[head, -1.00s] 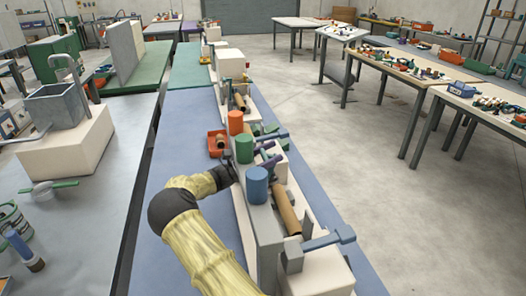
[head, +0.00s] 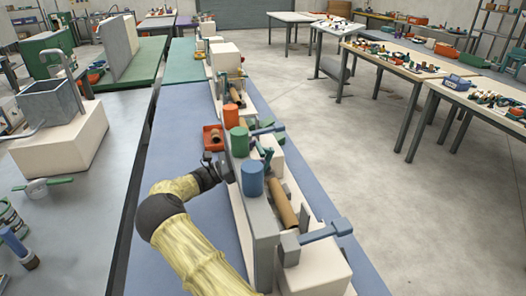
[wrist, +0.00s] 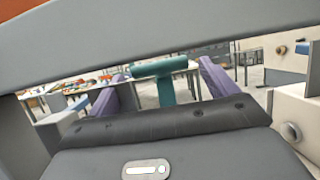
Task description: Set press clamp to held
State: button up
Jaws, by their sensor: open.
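A teal T-shaped handle (wrist: 160,72), which looks like the press clamp's lever, stands upright in the middle of the wrist view. It shows small in the head view (head: 266,155), just behind the green cylinder on the winder (head: 262,225). My gripper (wrist: 158,85) is open, with one purple finger on each side of the handle in the picture. I cannot tell whether either finger touches it. In the head view my wrist (head: 222,168) reaches in from the left, and the fingers are hidden behind the winder's grey wall.
A blue cylinder (head: 252,179), a green cylinder (head: 239,141) and an orange cylinder (head: 231,116) stand along the winder. A brown tube (head: 284,203) and a blue-handled crank (head: 325,231) are nearer. The blue bench top (head: 180,125) is mostly clear there.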

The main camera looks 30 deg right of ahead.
jog(key=b+v, duration=0.1)
jog(key=v, duration=1.1)
jog(key=shift+a+f, duration=0.25)
jog(key=shift+a, duration=0.05)
jog(key=shift+c, duration=0.3)
